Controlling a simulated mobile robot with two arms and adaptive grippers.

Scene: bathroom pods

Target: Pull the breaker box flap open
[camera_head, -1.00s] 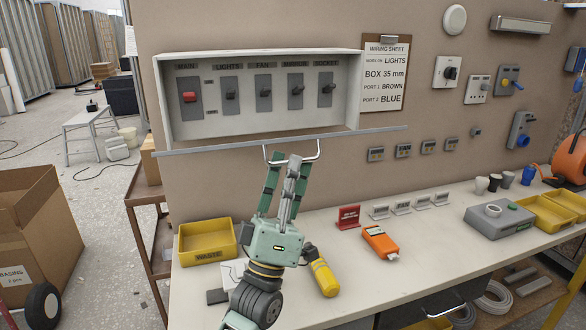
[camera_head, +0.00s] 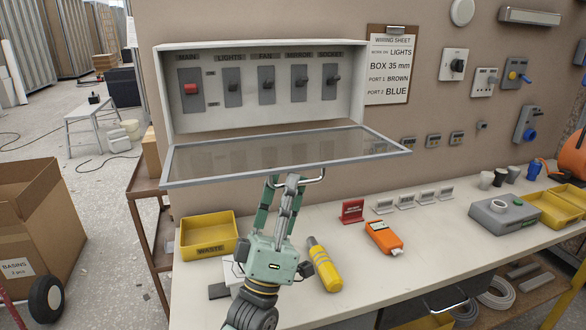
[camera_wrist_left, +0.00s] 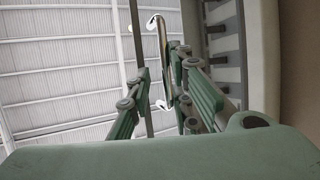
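The breaker box (camera_head: 265,120) is on the wall, with a red main switch and several black switches facing me. Its clear, grey-framed flap (camera_head: 285,155) is hinged at the bottom and lies folded outward, its upper face showing. A pale U-shaped handle (camera_head: 318,178) is on the flap's front edge. My left gripper (camera_head: 283,180) is at this handle, fingers pointing up. In the left wrist view, the handle (camera_wrist_left: 163,60) lies between the spread fingers (camera_wrist_left: 160,85), nearer the right one, with a gap at the left. Firm contact cannot be told. My right gripper is out of view.
Below is a workbench with a yellow waste bin (camera_head: 208,235), a yellow-banded tool (camera_head: 324,268), an orange tester (camera_head: 383,237) and a red sign (camera_head: 352,211). A wiring sheet (camera_head: 390,68) hangs right of the box. The bench front between tool and tester is clear.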

